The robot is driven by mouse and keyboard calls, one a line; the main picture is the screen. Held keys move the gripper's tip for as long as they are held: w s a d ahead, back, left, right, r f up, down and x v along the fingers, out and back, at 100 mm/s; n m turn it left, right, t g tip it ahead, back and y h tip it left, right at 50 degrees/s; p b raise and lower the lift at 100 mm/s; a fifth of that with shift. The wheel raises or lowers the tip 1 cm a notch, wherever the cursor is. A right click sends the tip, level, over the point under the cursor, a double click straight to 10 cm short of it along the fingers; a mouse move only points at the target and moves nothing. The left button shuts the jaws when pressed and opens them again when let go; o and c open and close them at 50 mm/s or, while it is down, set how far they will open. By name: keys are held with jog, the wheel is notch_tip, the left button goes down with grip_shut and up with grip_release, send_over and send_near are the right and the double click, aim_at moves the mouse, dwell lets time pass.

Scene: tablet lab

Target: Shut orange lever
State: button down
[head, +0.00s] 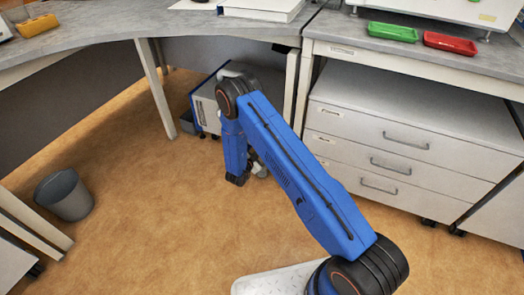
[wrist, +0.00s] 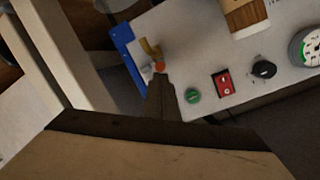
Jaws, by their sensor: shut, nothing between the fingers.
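The orange lever (wrist: 150,49) shows in the wrist view as a small orange-brown handle near the left, blue-edged end of a light grey panel (wrist: 195,50). A small orange-red part (wrist: 159,66) sits at its lower end. My gripper (wrist: 160,80) is shut and empty, with its tip just below that part in the picture; I cannot tell whether they touch. In the head view a light grey unit with a blue edge (head: 205,106) stands under the desk behind my arm. The lever and my fingertips cannot be made out there.
The panel also bears a green button (wrist: 193,96), a red switch (wrist: 223,84), a black knob (wrist: 264,69) and a round gauge (wrist: 305,48). Desk legs (head: 155,88) and a drawer cabinet (head: 390,150) flank my arm. A grey bin (head: 64,195) stands on open floor at left.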

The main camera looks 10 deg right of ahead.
jog(key=w+a+m+g+h, duration=0.3)
jog(key=w+m+g+h, duration=0.2)
jog(key=w+m+g, duration=0.1)
jog(key=shift+a+m+g, duration=0.15)
jog(key=shift+m+g, duration=0.45)
jog(key=shift+g, duration=0.4)
